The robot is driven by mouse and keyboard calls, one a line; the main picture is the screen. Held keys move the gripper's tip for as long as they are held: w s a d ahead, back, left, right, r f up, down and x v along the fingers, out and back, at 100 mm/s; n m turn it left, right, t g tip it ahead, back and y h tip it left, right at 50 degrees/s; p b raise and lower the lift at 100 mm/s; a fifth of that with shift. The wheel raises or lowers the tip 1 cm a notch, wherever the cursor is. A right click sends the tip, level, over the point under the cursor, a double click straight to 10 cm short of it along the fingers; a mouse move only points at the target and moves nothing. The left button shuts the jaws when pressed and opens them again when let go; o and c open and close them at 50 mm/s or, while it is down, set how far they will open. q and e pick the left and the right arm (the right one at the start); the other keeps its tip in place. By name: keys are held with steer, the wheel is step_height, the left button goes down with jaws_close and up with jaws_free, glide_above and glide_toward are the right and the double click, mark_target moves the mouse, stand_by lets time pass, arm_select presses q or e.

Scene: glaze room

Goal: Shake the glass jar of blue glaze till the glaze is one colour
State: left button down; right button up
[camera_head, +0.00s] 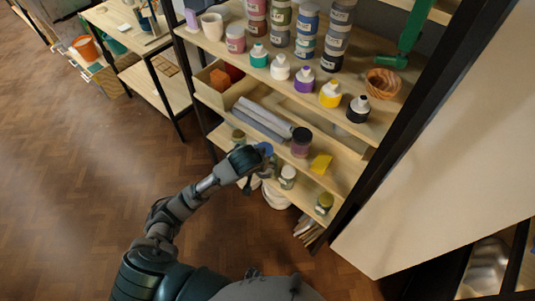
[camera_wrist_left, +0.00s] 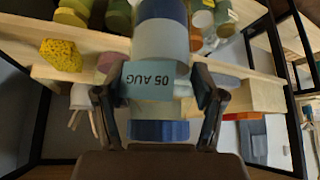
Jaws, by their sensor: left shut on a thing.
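My left gripper (camera_head: 257,167) is shut on the glass jar (camera_head: 266,149), holding it just in front of the low shelf. In the left wrist view the jar (camera_wrist_left: 160,42) sits between the two fingers (camera_wrist_left: 160,97), with its blue lid (camera_wrist_left: 158,130) towards the palm. A light blue label (camera_wrist_left: 155,83) reads "05 AUG" upside down. The glaze shows in bands: darker blue at the end away from the lid, pale grey-blue in the middle. In the head view mostly the lid shows; the arm hides the rest. My right gripper is not in view.
Bottles (camera_head: 330,94) line the shelf above. Open floor (camera_head: 70,190) lies to the left.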

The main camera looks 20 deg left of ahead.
arm_select(q)
steer(key=shift+a, duration=0.1)
steer(key=shift+w+r, duration=0.15)
steer(key=shift+r, duration=2.1)
steer(key=f, duration=0.5)
steer(key=shift+s+a, duration=0.2)
steer(key=shift+w+r, duration=0.1)
steer(key=shift+r, duration=0.15)
